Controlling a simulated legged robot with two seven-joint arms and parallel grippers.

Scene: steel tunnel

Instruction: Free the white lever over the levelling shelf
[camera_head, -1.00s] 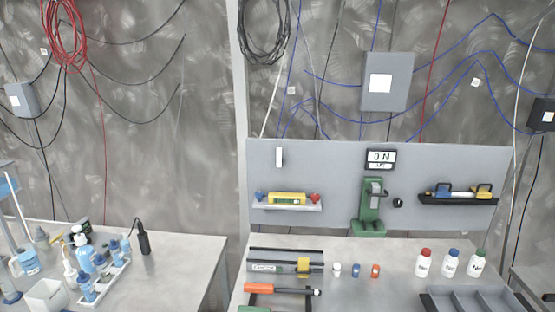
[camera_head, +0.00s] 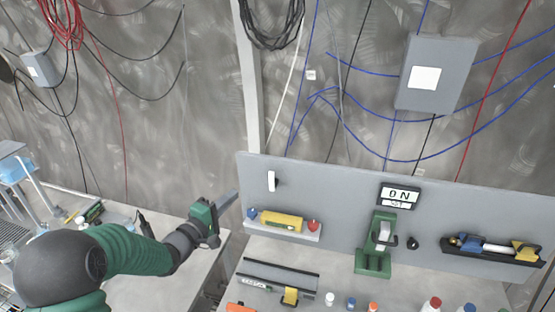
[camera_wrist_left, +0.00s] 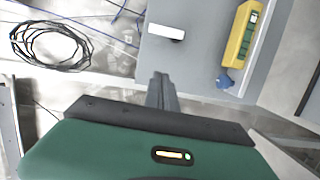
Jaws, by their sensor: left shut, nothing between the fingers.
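The white lever (camera_head: 271,181) is a small upright bar on the grey back panel, above the levelling shelf (camera_head: 283,231). The lever also shows in the left wrist view (camera_wrist_left: 166,32), above my fingertips and apart from them. On the shelf are a yellow level (camera_head: 281,221), a blue knob (camera_head: 252,213) at its left end and a red knob (camera_head: 313,226) at its right. My left gripper (camera_head: 228,198) is shut and empty, to the left of the panel and a little lower than the lever. Its closed fingers (camera_wrist_left: 162,90) point toward the panel. My right gripper is not in view.
A green stand (camera_head: 374,250) is at the panel's middle under an ON sign (camera_head: 399,195). A dark holder (camera_head: 492,252) with tools is at the right. The bench holds a rail (camera_head: 277,279) and small bottles. Space left of the panel is open.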

